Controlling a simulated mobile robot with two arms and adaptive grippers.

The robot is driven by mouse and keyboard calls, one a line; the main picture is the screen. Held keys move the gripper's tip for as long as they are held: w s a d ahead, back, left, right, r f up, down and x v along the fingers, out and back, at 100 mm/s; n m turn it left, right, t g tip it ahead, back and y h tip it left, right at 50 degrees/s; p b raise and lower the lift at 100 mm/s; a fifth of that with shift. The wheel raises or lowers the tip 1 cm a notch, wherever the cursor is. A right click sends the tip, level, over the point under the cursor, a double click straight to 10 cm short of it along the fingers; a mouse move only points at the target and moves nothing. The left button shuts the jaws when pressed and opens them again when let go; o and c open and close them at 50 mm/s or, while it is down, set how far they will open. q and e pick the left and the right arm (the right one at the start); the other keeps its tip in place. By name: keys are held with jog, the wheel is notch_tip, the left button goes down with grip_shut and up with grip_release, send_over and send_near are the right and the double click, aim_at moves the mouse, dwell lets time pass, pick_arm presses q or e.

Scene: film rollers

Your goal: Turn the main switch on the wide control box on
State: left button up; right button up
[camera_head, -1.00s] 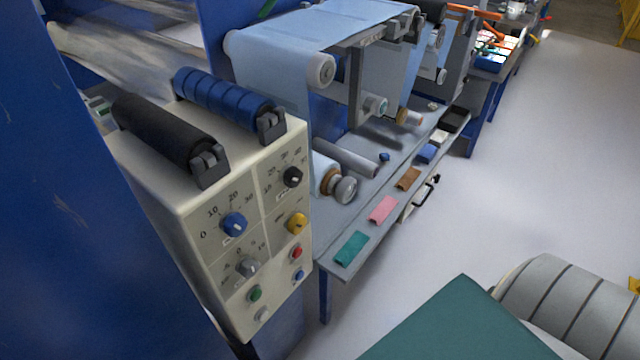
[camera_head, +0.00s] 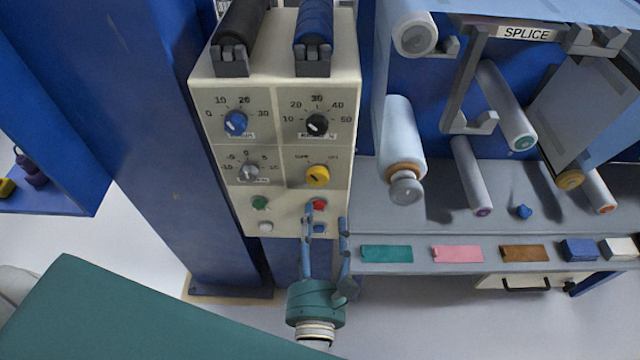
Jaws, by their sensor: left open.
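The wide cream control box (camera_head: 272,198) stands at the centre, facing me. Its yellow switch knob (camera_head: 317,176) is at the lower right of the four knobs, with small OFF and ON marks above it; I cannot tell for sure which way its pointer is set. The blue (camera_head: 235,122), black (camera_head: 317,124) and grey (camera_head: 249,172) knobs are the other three. My left gripper (camera_head: 325,216) is open and empty, fingers pointing up, just below the yellow knob and apart from it. My right gripper is not in view.
Green (camera_head: 260,202), white (camera_head: 266,227) and blue (camera_head: 320,228) buttons sit low on the box. Black (camera_head: 240,30) and blue (camera_head: 314,28) rollers lie on top. A film roller (camera_head: 402,130) stands close right, above a grey shelf (camera_head: 445,222) with coloured pads.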

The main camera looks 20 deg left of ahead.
aim_at(318, 179)
pick_arm(q)
jog(key=p+x, duration=0.1)
jog(key=x, duration=0.2)
jog(key=p+x, duration=0.1)
jog(key=x, duration=0.2)
jog(key=p+x, duration=0.1)
jog(key=x, duration=0.2)
jog(key=shift+w+a+r, duration=0.15)
jog(key=shift+a+r, duration=0.05)
jog(key=shift+a, duration=0.1)
jog(key=shift+w+a+f+n, duration=0.2)
jog(key=shift+w+a+n, duration=0.1)
jog(key=shift+w, duration=0.4)
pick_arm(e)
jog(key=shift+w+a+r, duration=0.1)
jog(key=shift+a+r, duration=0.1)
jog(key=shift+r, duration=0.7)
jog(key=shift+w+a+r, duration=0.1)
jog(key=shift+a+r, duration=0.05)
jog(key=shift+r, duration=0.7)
pick_arm(q)
jog(key=shift+c, duration=0.5)
jog(key=c, duration=0.8)
jog(key=shift+r, duration=0.1)
jog(key=shift+c, duration=1)
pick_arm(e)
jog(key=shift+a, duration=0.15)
